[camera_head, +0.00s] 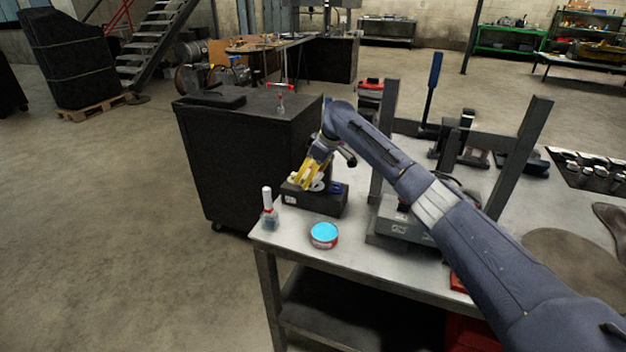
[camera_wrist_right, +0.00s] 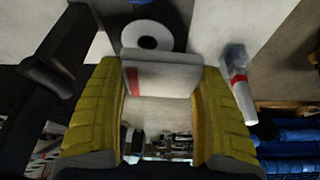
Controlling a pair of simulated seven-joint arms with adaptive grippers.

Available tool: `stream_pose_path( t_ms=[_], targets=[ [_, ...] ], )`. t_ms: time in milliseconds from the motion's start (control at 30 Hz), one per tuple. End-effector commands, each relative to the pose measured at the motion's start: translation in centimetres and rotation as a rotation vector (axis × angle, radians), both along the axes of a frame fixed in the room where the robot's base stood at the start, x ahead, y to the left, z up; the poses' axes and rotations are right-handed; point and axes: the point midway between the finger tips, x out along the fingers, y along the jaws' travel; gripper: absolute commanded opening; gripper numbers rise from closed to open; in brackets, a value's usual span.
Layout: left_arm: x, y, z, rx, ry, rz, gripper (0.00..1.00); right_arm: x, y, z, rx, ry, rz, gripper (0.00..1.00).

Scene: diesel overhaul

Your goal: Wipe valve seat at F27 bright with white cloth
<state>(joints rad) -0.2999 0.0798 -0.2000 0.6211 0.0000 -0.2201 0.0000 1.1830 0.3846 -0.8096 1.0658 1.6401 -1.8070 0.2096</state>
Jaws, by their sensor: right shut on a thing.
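My right gripper (camera_head: 311,177) has yellow fingers and is over the black box (camera_head: 324,204) at the left end of the workbench. In the right wrist view its fingers (camera_wrist_right: 160,85) are shut on a pale, flat folded piece with a red stripe, which looks like the white cloth (camera_wrist_right: 172,81). A white disc with a dark centre (camera_wrist_right: 146,42) lies just beyond the cloth in that view. I cannot pick out a valve seat or an F27 label. My left gripper is not in view.
A white-capped bottle (camera_head: 268,213) and a red tin with a blue top (camera_head: 323,236) stand near the bench's (camera_head: 290,246) front left corner. Grey upright posts (camera_head: 384,140) rise right of the box. A dark cabinet (camera_head: 240,155) stands behind. My right arm crosses the bench.

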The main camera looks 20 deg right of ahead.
Motion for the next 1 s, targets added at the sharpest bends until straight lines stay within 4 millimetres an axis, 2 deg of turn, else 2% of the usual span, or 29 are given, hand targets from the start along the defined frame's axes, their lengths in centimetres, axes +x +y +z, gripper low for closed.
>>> stream_pose_path(
  t_ms=[700, 1000],
  targets=[
    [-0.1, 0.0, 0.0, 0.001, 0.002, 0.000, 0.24, 0.4, 1.4, 4.4, 0.001, -0.002, 0.016, 0.45],
    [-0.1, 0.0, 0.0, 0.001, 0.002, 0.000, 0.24, 0.4, 1.5, 4.9, 0.001, -0.001, 0.017, 0.45]
  ],
)
